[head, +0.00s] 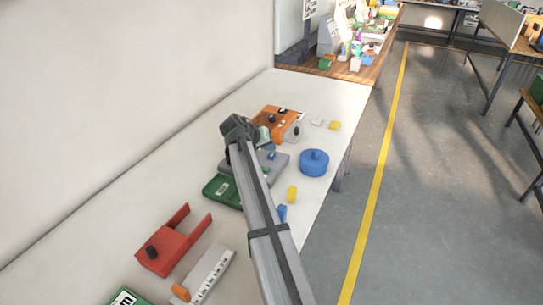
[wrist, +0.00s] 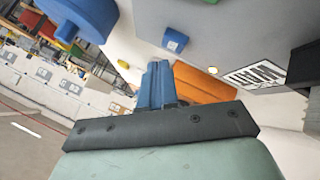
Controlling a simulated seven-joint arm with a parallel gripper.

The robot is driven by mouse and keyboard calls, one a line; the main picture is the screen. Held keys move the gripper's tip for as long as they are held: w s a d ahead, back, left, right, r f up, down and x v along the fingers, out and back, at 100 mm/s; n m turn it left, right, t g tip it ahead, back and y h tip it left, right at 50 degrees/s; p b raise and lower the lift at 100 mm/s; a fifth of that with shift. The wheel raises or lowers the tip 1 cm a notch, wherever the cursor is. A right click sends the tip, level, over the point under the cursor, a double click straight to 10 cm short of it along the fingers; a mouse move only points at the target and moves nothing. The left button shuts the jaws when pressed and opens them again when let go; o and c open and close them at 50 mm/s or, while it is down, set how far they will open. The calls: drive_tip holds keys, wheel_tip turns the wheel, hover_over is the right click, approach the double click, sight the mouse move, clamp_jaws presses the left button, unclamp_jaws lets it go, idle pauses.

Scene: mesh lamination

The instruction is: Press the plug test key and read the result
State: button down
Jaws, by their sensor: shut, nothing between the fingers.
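A grey box (head: 277,165) stands mid-bench in the head view, partly hidden by my arm. I cannot read a result there. My gripper (wrist: 157,72) has its blue fingers together and empty. In the wrist view the fingertips appear just below the blue key; I cannot tell whether they touch it. In the head view my gripper is over the box's far side, mostly behind my arm.
An orange device (head: 281,122) stands behind the box. A green tray (head: 222,190) lies at its left, a blue round part (head: 314,163) at its right. A red fixture (head: 172,247) and grey strip (head: 207,275) are nearer. Small yellow blocks (head: 292,194) lie near the bench's right edge.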

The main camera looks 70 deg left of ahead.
sight(269, 156)
drive_tip(key=shift+r, duration=2.4)
